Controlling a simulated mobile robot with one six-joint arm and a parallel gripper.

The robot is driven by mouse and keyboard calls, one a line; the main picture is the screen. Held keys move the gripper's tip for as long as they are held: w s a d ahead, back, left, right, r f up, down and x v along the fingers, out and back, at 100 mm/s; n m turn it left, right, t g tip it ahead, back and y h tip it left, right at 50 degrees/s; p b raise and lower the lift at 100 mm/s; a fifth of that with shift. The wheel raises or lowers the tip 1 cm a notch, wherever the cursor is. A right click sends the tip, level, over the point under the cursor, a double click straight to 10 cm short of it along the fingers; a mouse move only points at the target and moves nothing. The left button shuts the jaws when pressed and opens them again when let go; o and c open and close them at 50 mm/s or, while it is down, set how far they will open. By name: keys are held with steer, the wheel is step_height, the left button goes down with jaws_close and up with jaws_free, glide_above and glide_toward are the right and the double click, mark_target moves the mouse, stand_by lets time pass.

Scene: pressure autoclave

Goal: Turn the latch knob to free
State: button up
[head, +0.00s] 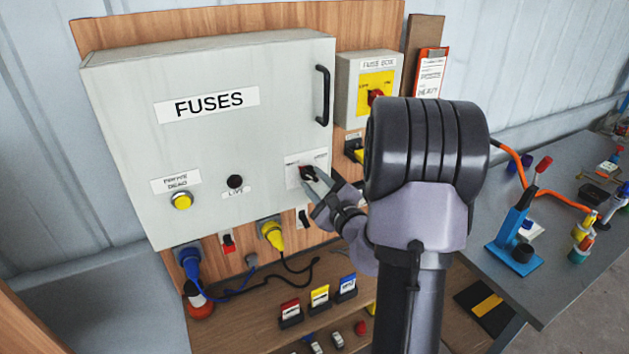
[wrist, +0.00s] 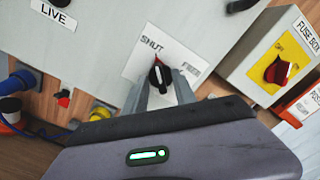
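The latch knob (wrist: 159,74) is black, on a white plate (wrist: 141,62) marked SHUT and FREE. Its pointer end is towards the SHUT side in the wrist view. In the head view the knob (head: 306,173) sits low on the right of the grey FUSES cabinet door (head: 240,130). My gripper (wrist: 160,88) is at the knob, with one finger on each side of it. The fingers stand apart, with a gap showing between them and the knob. In the head view my gripper (head: 316,185) partly hides the plate's lower edge.
A black door handle (head: 322,95) is above the knob. A fuse box (head: 370,88) with a red switch is to the right. Plugs, including a yellow one (head: 271,234), hang below the cabinet. Coloured blocks (head: 320,297) stand on the shelf. A cluttered grey bench (head: 550,270) is at right.

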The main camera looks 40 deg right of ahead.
jaws_close()
steer(key=m, duration=0.1)
steer(key=m+p, duration=0.1)
steer(key=m, duration=0.1)
steer(key=m+p, duration=0.1)
steer(key=m, duration=0.1)
steer(key=shift+d+r, duration=0.1)
steer(key=shift+r, duration=0.15)
steer(key=m+p, duration=0.2)
steer(key=m, duration=0.2)
steer(key=shift+d+m, duration=0.1)
steer(key=shift+m, duration=0.2)
steer(key=m+p, duration=0.3)
steer(key=m, duration=0.1)
steer(key=shift+d, duration=0.1)
steer(key=shift+s+d+f+m+p, duration=0.1)
steer(key=shift+m+p, duration=1)
steer(key=shift+m, duration=1.2)
